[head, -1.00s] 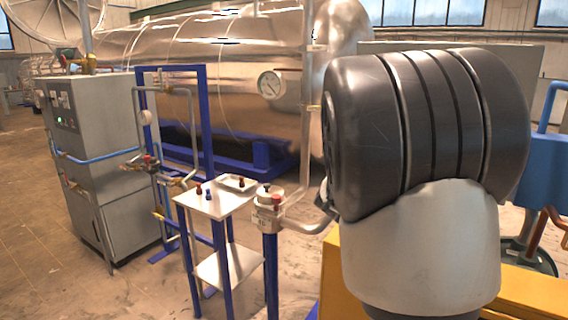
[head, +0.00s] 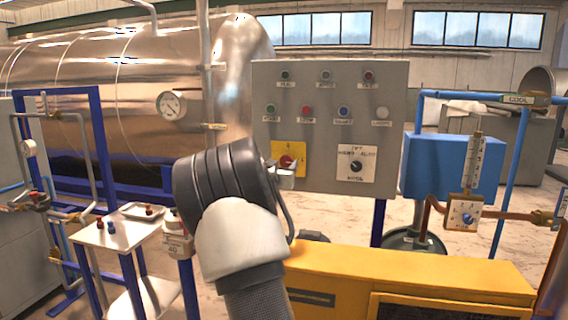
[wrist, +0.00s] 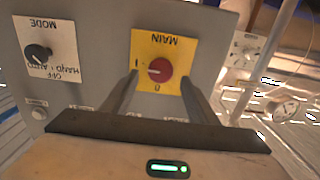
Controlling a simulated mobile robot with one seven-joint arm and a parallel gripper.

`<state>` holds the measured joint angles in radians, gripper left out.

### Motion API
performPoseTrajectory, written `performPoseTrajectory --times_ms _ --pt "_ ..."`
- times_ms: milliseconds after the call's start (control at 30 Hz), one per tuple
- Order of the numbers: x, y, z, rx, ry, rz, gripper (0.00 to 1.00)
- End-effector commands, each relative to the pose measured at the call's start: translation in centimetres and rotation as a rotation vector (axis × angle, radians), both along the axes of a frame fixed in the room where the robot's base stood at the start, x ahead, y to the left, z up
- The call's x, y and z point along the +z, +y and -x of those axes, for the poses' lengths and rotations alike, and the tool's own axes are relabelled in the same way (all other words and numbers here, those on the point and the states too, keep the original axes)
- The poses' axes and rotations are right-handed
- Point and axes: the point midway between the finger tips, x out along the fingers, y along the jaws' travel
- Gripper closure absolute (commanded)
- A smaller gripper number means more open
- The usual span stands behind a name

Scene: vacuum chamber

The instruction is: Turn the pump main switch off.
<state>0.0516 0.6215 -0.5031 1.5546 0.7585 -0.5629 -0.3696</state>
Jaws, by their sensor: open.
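The pump main switch is a red rotary knob (head: 287,161) on a yellow plate (head: 303,150), low on the left of the grey panel. In the wrist view, upside down, the knob (wrist: 159,70) sits on the yellow plate marked MAIN, and its pale mark points toward the "I", with the "0" below it. My gripper (wrist: 160,80) is open, with one finger on each side of the knob in that view. The knob appears free between the fingers; exact depth is unclear. In the head view my gripper (head: 284,176) is at the panel, partly covering the plate.
A black mode selector (head: 356,166) on a white plate is right of the switch. Several push buttons and lamps (head: 306,111) are above. A yellow cabinet (head: 420,275) stands below the panel. A white side table (head: 105,238) and blue-framed piping (head: 97,140) are at left.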

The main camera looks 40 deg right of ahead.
Motion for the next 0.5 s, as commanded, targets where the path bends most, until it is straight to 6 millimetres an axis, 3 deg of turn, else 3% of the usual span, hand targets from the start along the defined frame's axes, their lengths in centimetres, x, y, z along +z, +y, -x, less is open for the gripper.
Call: performPoseTrajectory --times_ms 200,500 --pt "0.0 -1.9 -1.6 -0.001 0.001 -0.001 0.46" --pt "0.0 -2.2 -1.9 0.0 0.001 -0.001 0.46"
